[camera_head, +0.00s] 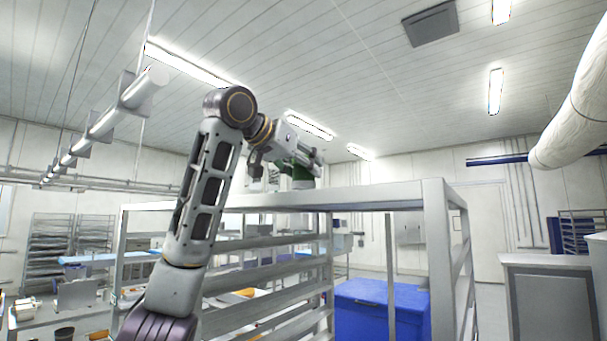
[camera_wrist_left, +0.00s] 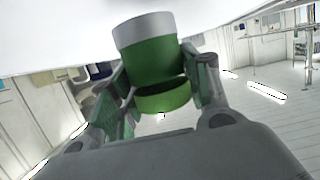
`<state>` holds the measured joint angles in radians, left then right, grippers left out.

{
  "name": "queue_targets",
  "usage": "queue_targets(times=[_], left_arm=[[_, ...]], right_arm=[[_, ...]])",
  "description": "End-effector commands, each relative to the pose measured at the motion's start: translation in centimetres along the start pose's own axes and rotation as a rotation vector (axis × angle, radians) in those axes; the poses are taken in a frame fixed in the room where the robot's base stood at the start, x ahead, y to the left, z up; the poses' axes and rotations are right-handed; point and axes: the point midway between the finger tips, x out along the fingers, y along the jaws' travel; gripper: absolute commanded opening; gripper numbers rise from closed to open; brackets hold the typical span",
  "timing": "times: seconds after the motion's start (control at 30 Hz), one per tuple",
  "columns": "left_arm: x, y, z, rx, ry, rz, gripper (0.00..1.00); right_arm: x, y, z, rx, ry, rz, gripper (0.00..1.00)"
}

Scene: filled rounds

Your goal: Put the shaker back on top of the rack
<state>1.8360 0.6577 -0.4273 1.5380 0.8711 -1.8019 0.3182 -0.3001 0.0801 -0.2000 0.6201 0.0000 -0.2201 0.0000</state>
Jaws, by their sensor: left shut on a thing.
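The shaker is a green cylinder with a grey end band. It shows large in the left wrist view (camera_wrist_left: 152,58), between the fingers of my left gripper (camera_wrist_left: 160,85). In the head view the shaker (camera_head: 303,179) is partly hidden by my left gripper (camera_head: 300,160), which is shut on it. The rack is a tall light-grey metal frame with side rails and a flat top (camera_head: 380,194). The shaker is upright at the top of the rack, towards its far left part. I cannot tell whether its base touches the top. My right gripper is not in view.
A blue bin (camera_head: 375,308) stands behind the rack's lower bars. A grey cabinet (camera_head: 550,300) is at the right. A work table with small items (camera_head: 60,318) is at the lower left. The space above the rack's top is clear on the right.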

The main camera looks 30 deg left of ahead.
Motion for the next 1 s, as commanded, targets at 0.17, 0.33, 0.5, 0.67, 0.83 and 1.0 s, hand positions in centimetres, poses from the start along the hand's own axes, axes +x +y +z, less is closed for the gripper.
queue_targets(times=[0.17, 0.33, 0.5, 0.67, 0.83, 1.0], left_arm=[[0.2, -0.1, 0.7, 0.000, 0.000, -0.001, 0.21], [0.4, 0.0, 1.3, 0.000, 0.001, -0.001, 0.21], [0.5, 0.0, 1.6, 0.000, 0.001, 0.000, 0.21], [0.5, 0.0, 1.7, 0.000, 0.001, 0.000, 0.21], [0.5, 0.0, 1.7, 0.000, 0.001, 0.000, 0.21], [0.6, 0.0, 1.9, 0.000, 0.001, 0.000, 0.21]], right_arm=[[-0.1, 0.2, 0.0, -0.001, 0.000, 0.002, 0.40], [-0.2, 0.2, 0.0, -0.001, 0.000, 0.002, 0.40], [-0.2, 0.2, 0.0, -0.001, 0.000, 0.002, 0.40], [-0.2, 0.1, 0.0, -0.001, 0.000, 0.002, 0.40], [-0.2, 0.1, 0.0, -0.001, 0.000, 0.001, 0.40], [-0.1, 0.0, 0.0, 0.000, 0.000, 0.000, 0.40]])
